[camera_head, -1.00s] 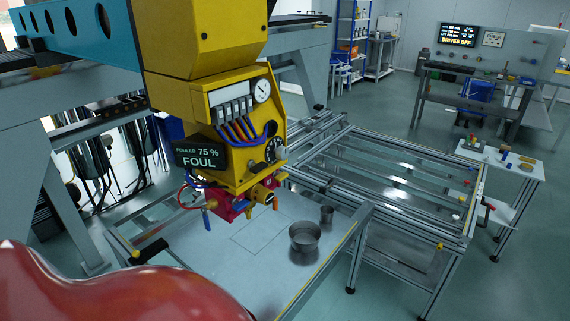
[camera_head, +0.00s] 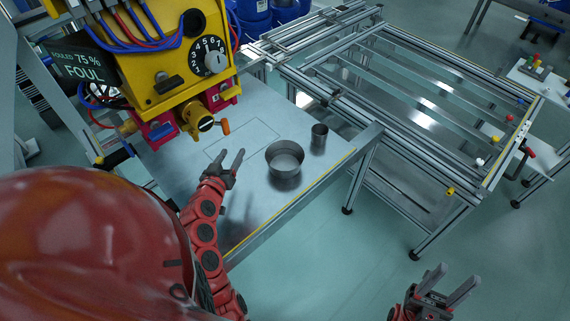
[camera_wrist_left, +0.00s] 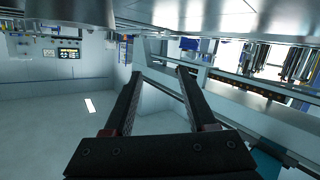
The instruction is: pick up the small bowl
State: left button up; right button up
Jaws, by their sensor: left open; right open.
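A round grey metal bowl (camera_head: 285,159) stands upright on the light table (camera_head: 262,205). A smaller metal cup (camera_head: 319,137) stands just behind it to the right. My left gripper (camera_head: 232,160) is over the table to the left of the bowl, open, empty and apart from it. In the left wrist view the left gripper's fingers (camera_wrist_left: 158,75) are spread with nothing between them. A grey curved metal shape at the top left of that view may be the bowl; I cannot tell. My right gripper (camera_head: 450,284) is open and empty at the lower right, away from the table.
A yellow machine head (camera_head: 165,75) with a dial and an orange-handled valve hangs over the table's back left. A metal frame rack (camera_head: 400,110) stands to the right. A side table (camera_head: 540,85) is at the far right. The table's front is clear.

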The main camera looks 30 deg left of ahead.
aim_at(276, 149)
pick_arm(q)
jog(key=s+d+m+g+h, duration=0.1)
jog(key=s+d+m+h, duration=0.3)
jog(key=d, duration=0.1)
jog(key=shift+h, duration=0.3)
jog(key=w+f+b, duration=0.1)
jog(key=b, duration=0.1)
jog(key=w+f+b, duration=0.1)
jog(key=w+b, duration=0.1)
jog(key=w+d+f+b, duration=0.1)
jog(key=w+b, duration=0.1)
jog(key=shift+f, duration=0.15)
jog(key=shift+b+x, duration=0.7)
jog(key=shift+x, duration=0.4)
jog(key=x, duration=0.1)
jog(key=p+x, duration=0.1)
jog(key=x, duration=0.2)
jog(key=shift+w+r, duration=0.1)
jog(key=shift+r, duration=0.25)
jog(key=shift+f+p+x, duration=0.2)
jog(key=shift+p+x, duration=0.35)
jog(key=shift+x, duration=2.45)
jog(key=shift+d, duration=0.1)
grip_shut()
